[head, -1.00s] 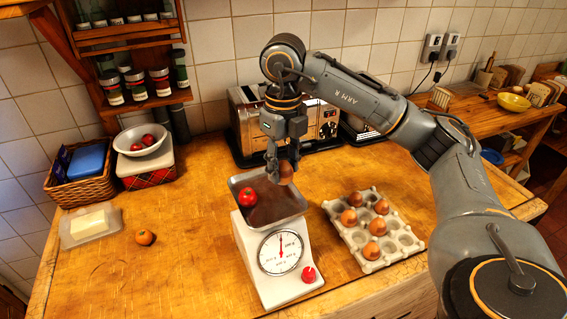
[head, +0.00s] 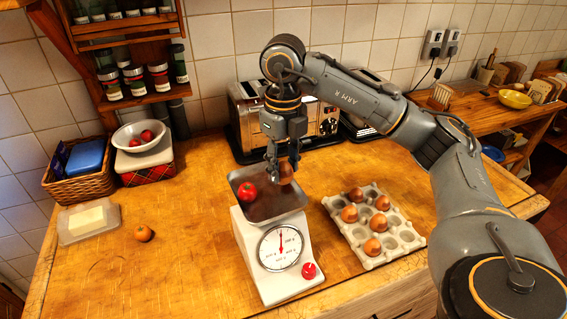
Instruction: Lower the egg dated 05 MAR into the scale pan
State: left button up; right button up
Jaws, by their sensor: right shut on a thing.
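My right gripper (head: 281,168) is shut on a brown egg (head: 286,172) and holds it over the back right part of the scale pan (head: 262,212). I cannot tell whether the egg touches the pan. No date can be read on it. The pan is a grey metal tray on top of a white scale (head: 258,270) with a round dial and a red knob. A red tomato (head: 247,191) lies at the pan's left side. My left gripper is not in view.
An egg carton (head: 398,241) with several brown eggs stands right of the scale. A toaster (head: 320,122) is close behind my right gripper. The counter's left front is clear.

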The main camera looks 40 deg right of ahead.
jog(key=shift+f+b, duration=0.75)
jog(key=shift+f, duration=0.3)
dwell(0.4)
jog(key=o, duration=0.8)
jog(key=shift+r, duration=0.1)
jog(key=shift+r, duration=5.95)
